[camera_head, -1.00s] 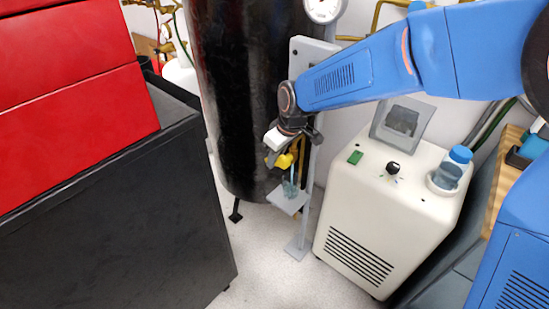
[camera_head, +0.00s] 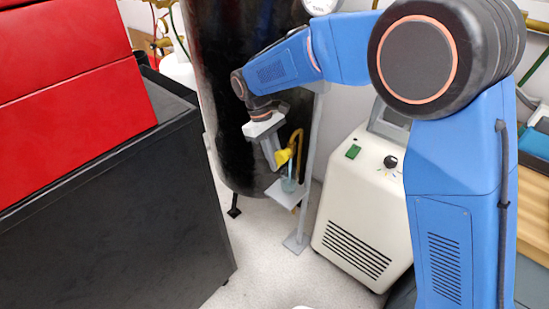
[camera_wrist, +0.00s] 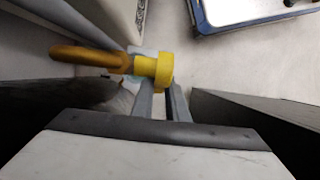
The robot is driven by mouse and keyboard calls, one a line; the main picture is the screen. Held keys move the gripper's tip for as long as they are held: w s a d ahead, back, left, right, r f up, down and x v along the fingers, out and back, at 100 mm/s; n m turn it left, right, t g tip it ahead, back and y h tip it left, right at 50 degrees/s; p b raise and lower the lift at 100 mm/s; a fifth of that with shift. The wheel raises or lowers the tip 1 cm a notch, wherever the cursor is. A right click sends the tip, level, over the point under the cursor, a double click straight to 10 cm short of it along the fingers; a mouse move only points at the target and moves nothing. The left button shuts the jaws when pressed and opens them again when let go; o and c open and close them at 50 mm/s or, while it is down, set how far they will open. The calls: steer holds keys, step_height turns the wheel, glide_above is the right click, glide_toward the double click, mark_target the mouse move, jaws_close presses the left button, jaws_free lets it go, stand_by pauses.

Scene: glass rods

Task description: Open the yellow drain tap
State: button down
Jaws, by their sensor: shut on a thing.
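The yellow drain tap (camera_head: 283,157) sits on a bent brass pipe (camera_head: 298,140) beside the black tank. The fingertips are partly hidden by the knob. A small glass vessel (camera_head: 289,186) stands below the tap on a grey shelf (camera_head: 268,195).
The black tank (camera_head: 222,100) stands behind my gripper. A grey post (camera_head: 314,130) is close on the right, then a cream machine (camera_head: 350,225) with a vent. A black cabinet (camera_head: 120,225) with red drawers (camera_head: 70,60) fills the left. The floor between is clear.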

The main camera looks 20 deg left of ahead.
stand_by(0.3)
steer(key=c, duration=2)
jaws_free()
step_height(320, 180, up, 10)
